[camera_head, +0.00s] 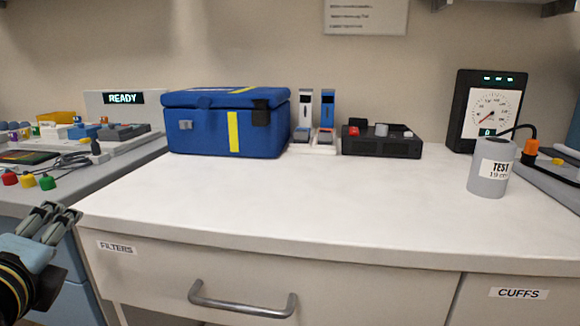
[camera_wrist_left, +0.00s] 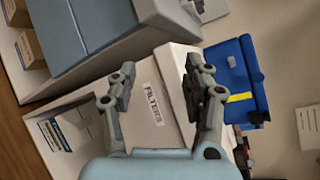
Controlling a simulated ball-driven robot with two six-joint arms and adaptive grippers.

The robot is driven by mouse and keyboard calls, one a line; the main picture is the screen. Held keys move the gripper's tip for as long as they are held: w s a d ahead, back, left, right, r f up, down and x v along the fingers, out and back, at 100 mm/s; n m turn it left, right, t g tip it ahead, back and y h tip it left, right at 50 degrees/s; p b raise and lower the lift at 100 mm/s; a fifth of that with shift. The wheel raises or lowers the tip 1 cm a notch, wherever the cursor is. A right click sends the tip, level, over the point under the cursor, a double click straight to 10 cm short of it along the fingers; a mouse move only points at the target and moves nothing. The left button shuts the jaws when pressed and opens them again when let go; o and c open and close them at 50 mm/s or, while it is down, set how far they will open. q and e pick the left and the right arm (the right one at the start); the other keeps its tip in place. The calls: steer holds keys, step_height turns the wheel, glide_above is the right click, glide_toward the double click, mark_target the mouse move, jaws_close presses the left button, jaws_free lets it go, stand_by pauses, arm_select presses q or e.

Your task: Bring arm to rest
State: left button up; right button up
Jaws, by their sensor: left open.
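My left gripper (camera_head: 55,217) is at the lower left in the head view, in front of the seam between the grey-blue counter and the white counter. Its fingers are apart with nothing between them. In the left wrist view the open gripper (camera_wrist_left: 162,88) shows both fingers spread, with the white counter front and its FILTERS label (camera_wrist_left: 153,103) behind them. The gripper touches nothing that I can see. My right gripper is in neither view.
A blue case (camera_head: 215,135), a black device (camera_head: 382,142), a gauge (camera_head: 487,110) and a grey TEST cylinder (camera_head: 491,168) stand on the white counter (camera_head: 300,200). Its middle is clear. A drawer handle (camera_head: 242,303) sticks out below. Coloured knobs (camera_head: 28,181) and cables lie at left.

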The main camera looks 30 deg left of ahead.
arm_select(q)
steer(key=s+d+f+n+g+h, duration=0.2)
steer(key=d+f+n+g+h, duration=0.2)
steer(key=d+f+n+h, duration=0.4)
steer(key=s+d+f+n+g+h, duration=0.2)
steer(key=d+f+n+g+h, duration=0.15)
steer(key=d+f+n, duration=0.45)
steer(key=s+f+m+g+p, duration=0.1)
steer(key=s+f, duration=0.1)
steer(key=f, duration=1)
steer(key=s+f+m+p, duration=0.1)
steer(key=s+f, duration=0.1)
steer(key=f, duration=1.1)
steer(key=s+a+f, duration=0.1)
steer(key=s+f, duration=0.5)
steer(key=s, duration=0.3)
steer(key=s+f+g+p, duration=0.1)
steer(key=s+f, duration=0.4)
steer(key=s, duration=0.3)
steer(key=shift+s+a+f+p, duration=0.3)
steer(key=shift+s+a+f, duration=0.05)
steer(key=shift+s, duration=0.05)
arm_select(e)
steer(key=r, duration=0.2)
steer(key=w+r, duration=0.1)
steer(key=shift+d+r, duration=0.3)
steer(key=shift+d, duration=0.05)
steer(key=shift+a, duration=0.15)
